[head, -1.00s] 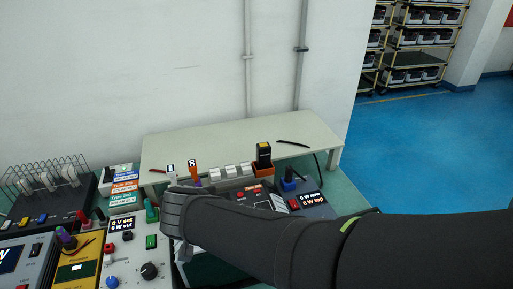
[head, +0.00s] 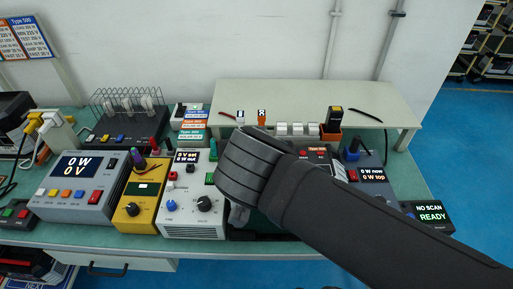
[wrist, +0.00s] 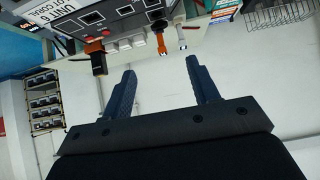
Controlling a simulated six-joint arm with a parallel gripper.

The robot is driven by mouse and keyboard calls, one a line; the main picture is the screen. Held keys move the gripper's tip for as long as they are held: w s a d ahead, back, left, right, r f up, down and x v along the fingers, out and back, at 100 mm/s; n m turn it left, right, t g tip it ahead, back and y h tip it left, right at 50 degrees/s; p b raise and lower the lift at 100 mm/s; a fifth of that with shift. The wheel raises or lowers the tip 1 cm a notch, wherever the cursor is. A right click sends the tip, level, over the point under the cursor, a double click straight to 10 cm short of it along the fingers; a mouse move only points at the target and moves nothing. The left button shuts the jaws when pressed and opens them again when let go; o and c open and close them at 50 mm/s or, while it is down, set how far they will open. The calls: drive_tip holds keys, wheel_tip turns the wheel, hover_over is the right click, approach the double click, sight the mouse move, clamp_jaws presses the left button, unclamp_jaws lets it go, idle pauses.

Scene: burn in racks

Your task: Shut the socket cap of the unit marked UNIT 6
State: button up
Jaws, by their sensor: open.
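The panel marked UNIT 6 shows upside down at the upper left of the wrist view; its label (wrist: 62,20) is partly cut by the frame edge. I cannot make out its socket cap or whether it is open. In the head view my arm covers the middle of the bench, so the unit there is mostly hidden. My gripper (wrist: 161,65) is open and empty, its two dark blue fingers apart below the panel in the wrist view. In the head view, it sits just right of the white supply unit (head: 192,218), fingers mostly hidden by the wrist.
A yellow unit (head: 138,207) and a blue-grey 0 W/0 V meter (head: 75,187) stand left. A READY scanner box (head: 428,216) is right.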

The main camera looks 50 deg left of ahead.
drive_tip(key=w+a+r+g+h, duration=0.3)
drive_tip(key=w+a+r+h, duration=0.1)
drive_tip(key=shift+g, duration=0.3)
drive_tip(key=x, duration=1.1)
drive_tip(key=a+x, duration=0.1)
drive_tip(key=x, duration=0.5)
drive_tip(key=shift+w, duration=0.25)
drive_tip(key=shift+r, duration=0.1)
